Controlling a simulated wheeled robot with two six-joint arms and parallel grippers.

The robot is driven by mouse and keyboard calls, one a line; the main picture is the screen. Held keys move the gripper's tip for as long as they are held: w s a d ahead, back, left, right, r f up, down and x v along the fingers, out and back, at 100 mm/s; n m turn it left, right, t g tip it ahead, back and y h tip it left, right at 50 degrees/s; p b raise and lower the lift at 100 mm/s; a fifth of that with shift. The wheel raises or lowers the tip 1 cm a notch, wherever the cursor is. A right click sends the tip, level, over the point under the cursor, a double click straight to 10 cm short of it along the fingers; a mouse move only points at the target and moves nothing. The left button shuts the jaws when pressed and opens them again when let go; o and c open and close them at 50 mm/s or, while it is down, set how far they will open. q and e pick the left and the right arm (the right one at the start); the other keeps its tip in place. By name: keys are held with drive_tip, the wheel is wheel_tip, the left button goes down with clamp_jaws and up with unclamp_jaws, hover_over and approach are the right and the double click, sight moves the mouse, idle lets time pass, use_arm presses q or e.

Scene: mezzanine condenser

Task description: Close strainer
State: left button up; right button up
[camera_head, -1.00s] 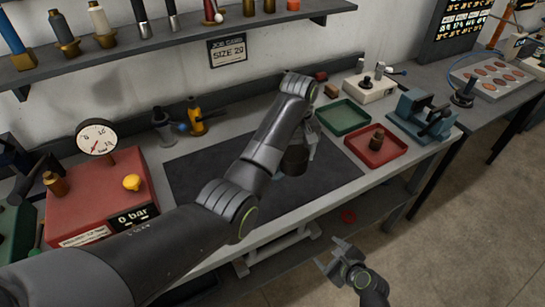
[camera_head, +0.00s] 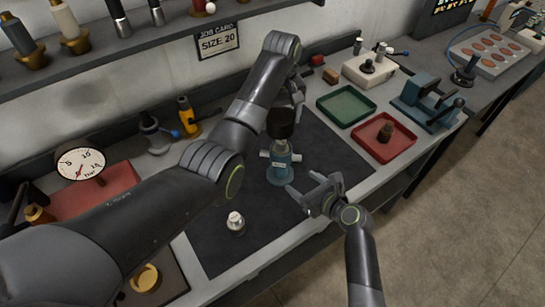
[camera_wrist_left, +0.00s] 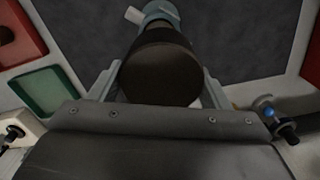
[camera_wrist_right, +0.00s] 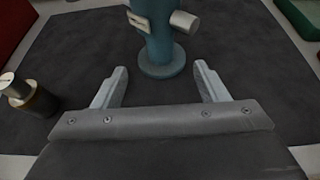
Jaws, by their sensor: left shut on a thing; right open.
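The teal strainer body (camera_head: 281,168) stands upright on the dark mat, with light side ports. Its lower part and round foot show in the right wrist view (camera_wrist_right: 160,45). My left gripper (camera_head: 297,95) is shut on a dark brown cylinder (camera_head: 281,122), probably the strainer's cap, directly above the body. The cylinder also fills the space between the fingers in the left wrist view (camera_wrist_left: 160,75). I cannot tell whether it touches the body. My right gripper (camera_head: 307,186) is open and empty, just right of the body, its fingers pointing toward the body's foot.
A small silver-topped fitting (camera_head: 236,223) stands on the mat (camera_head: 215,250) at front left. A red tray (camera_head: 365,145) holding a brown piece and an empty green tray (camera_head: 346,105) lie right. A teal vise (camera_head: 425,105) is beyond. A gauge (camera_head: 80,163) stands left.

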sight(285, 170)
use_arm(q)
drive_tip(key=shift+s+d+r, duration=0.35)
drive_tip(key=shift+s+d, duration=0.15)
drive_tip(key=shift+s, duration=0.1)
use_arm(e)
drive_tip(key=shift+s+d+r, duration=0.2)
drive_tip(key=shift+s+d, duration=0.2)
drive_tip(key=shift+s, duration=0.1)
use_arm(q)
drive_tip(key=shift+a+f, duration=0.1)
use_arm(e)
drive_tip(key=shift+w+a+f, duration=0.15)
drive_tip(key=shift+w+a, duration=0.1)
drive_tip(key=shift+w, duration=0.05)
use_arm(q)
drive_tip(key=shift+w+a, duration=0.1)
drive_tip(key=shift+w, duration=0.1)
use_arm(e)
drive_tip(key=x, duration=1.1)
drive_tip(key=shift+w+a, duration=0.2)
drive_tip(key=shift+w, duration=0.05)
drive_tip(key=shift+f, duration=0.1)
clamp_jaws()
use_arm(q)
drive_tip(key=shift+f, duration=2.5)
drive_tip(key=shift+f, duration=0.1)
drive_tip(key=shift+f, duration=0.8)
